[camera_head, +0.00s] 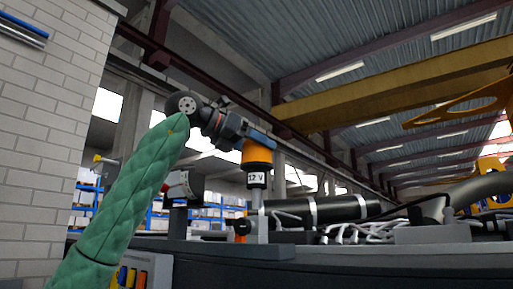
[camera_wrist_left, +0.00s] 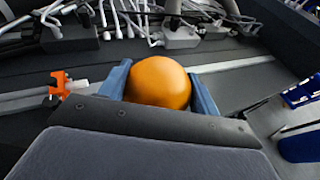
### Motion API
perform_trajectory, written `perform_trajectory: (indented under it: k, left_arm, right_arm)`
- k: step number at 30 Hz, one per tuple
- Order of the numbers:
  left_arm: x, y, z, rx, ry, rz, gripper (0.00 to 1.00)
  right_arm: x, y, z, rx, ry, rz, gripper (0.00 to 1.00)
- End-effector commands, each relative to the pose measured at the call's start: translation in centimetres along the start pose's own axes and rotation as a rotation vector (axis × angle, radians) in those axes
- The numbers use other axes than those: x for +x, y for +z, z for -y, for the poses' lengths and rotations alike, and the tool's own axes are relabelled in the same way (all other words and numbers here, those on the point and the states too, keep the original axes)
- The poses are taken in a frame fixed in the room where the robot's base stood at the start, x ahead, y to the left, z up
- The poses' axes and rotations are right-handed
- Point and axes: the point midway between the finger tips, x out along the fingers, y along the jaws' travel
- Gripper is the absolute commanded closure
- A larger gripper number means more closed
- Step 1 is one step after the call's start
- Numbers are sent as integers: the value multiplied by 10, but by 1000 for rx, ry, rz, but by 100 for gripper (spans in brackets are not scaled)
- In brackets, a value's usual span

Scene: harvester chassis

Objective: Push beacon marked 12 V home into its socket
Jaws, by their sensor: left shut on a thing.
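The orange beacon (camera_head: 257,154) with a "12 V" label on its dark lower part stands upright in the head view, at the top of a grey post (camera_head: 258,222). My left gripper (camera_head: 262,139) is shut on the beacon's orange top, coming in from the upper left. In the left wrist view the orange dome (camera_wrist_left: 158,82) sits between the two blue fingers (camera_wrist_left: 160,88). The join between beacon and post is small, and I cannot tell how deep the beacon sits. My right gripper is not in view.
The dark chassis deck (camera_head: 330,256) carries black cylinders (camera_head: 320,210) and white cables (camera_head: 360,232) to the right of the post. An orange clip-like part (camera_wrist_left: 60,84) lies left of the beacon in the left wrist view. A red and white device (camera_head: 180,186) stands left of the post.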

Motion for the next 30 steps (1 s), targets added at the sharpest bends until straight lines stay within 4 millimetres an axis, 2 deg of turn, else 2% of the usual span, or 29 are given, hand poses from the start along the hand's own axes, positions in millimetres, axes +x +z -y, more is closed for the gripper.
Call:
perform_trajectory:
  k: [14, 30]
  left_arm:
    - [0, 0, 0, 0, 0, 1, 76]
    - [3, -10, 0, 0, 0, 1, 76]
  right_arm:
    - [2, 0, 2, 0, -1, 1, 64]
    - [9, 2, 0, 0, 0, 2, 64]
